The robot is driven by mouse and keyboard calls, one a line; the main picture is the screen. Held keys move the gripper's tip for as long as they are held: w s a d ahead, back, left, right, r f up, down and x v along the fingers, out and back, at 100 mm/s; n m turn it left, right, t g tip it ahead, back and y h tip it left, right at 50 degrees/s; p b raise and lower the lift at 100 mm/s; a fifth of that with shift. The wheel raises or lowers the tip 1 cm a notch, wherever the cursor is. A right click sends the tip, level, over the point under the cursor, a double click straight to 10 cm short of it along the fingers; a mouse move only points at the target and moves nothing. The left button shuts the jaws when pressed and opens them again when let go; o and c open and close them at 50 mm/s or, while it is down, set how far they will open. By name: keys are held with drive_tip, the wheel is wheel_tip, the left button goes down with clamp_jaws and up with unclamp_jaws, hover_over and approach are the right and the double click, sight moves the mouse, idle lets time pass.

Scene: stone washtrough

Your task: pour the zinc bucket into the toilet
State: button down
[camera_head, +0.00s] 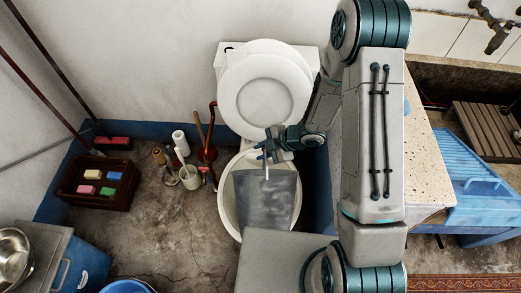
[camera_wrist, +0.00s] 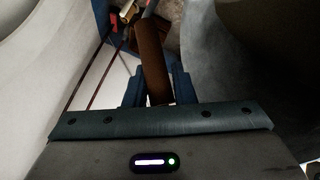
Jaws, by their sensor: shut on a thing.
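The white toilet (camera_head: 226,205) stands against the back wall with its lid and seat (camera_head: 243,98) raised. The grey zinc bucket (camera_head: 265,205) is over the toilet bowl in the head view, its side facing the camera, so it looks tilted; its mouth and contents cannot be made out. My gripper (camera_head: 267,152) is at the bucket's upper end, shut on its handle. In the wrist view, my gripper (camera_wrist: 155,90) has a brown handle grip (camera_wrist: 152,60) between its fingers, and the bucket's grey side (camera_wrist: 225,60) fills the right.
A toilet brush, paper roll and red-based plunger (camera_head: 208,154) stand left of the toilet. A dark crate (camera_head: 75,203) with coloured blocks is farther left. A speckled counter (camera_head: 425,165) and blue washboard (camera_head: 470,165) are right. Bare floor (camera_head: 170,240) lies front left.

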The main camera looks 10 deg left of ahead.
drive_tip(key=shift+a, duration=0.1)
drive_tip(key=shift+w+f+m+g+b, duration=0.55)
drive_tip(key=shift+w+f+g, duration=0.55)
drive_tip(key=shift+f, duration=0.3)
idle(0.4)
drive_tip(key=shift+w+a+f+g+b, duration=0.1)
drive_tip(key=shift+w+f+g+b, duration=0.2)
drive_tip(key=shift+f+b, duration=0.35)
drive_tip(key=shift+w+a+f+g+b, duration=0.1)
drive_tip(key=shift+w+f+b, duration=0.25)
drive_tip(key=shift+f+b, duration=0.25)
drive_tip(key=shift+w+f+m+g+h+b, duration=0.3)
drive_tip(key=shift+w+f+m+b, duration=0.1)
drive_tip(key=shift+f+b, duration=0.15)
